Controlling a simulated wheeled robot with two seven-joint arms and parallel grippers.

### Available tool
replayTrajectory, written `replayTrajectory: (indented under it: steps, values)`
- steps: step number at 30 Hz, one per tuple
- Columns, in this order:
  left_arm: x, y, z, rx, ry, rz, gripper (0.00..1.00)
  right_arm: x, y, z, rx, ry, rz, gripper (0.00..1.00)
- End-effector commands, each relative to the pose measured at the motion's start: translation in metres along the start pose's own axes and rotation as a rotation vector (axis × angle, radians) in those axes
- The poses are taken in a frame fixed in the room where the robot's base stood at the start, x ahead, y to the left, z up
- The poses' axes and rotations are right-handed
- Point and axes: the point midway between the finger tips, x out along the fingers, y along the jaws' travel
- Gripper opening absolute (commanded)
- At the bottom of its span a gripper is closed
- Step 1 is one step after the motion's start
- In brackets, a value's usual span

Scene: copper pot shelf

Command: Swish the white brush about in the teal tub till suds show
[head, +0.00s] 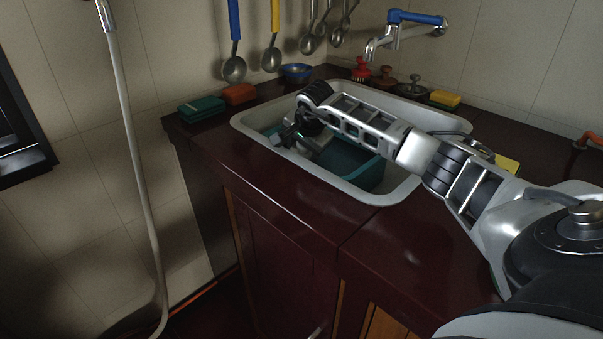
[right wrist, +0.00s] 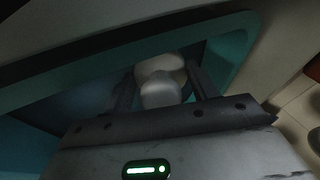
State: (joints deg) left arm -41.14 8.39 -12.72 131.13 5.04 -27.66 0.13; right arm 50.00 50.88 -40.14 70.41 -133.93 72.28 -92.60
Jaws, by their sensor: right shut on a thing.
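The teal tub (head: 352,166) sits in the sink basin, and my right arm covers part of it. My right gripper (head: 296,136) reaches down over the tub's left part. In the right wrist view, its two fingers (right wrist: 160,88) are shut on a rounded white piece, the white brush (right wrist: 160,80). The tub's teal rim and wall (right wrist: 232,48) show around and beyond the fingers. The brush's lower end is hidden, and I cannot make out any suds or the liquid in the tub. My left gripper is not in view.
The pale sink (head: 378,198) is set in a dark red counter (head: 275,180). A teal box (head: 201,108) and an orange-red sponge (head: 240,94) lie at its back left. A blue-handled tap (head: 408,22) and hanging ladles (head: 271,58) are behind. The front counter is clear.

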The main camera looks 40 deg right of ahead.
Motion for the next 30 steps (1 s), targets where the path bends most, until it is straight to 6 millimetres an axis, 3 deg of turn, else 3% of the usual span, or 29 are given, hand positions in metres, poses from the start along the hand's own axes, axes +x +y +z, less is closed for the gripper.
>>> replayTrajectory:
  steps: [5, 30]
  values:
    - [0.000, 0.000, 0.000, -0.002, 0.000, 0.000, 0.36, 0.000, 0.000, 0.000, 0.000, 0.000, -0.001, 0.40]
    - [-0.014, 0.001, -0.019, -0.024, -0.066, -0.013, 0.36, -0.070, -0.031, -0.023, 0.001, 0.001, -0.002, 0.40]
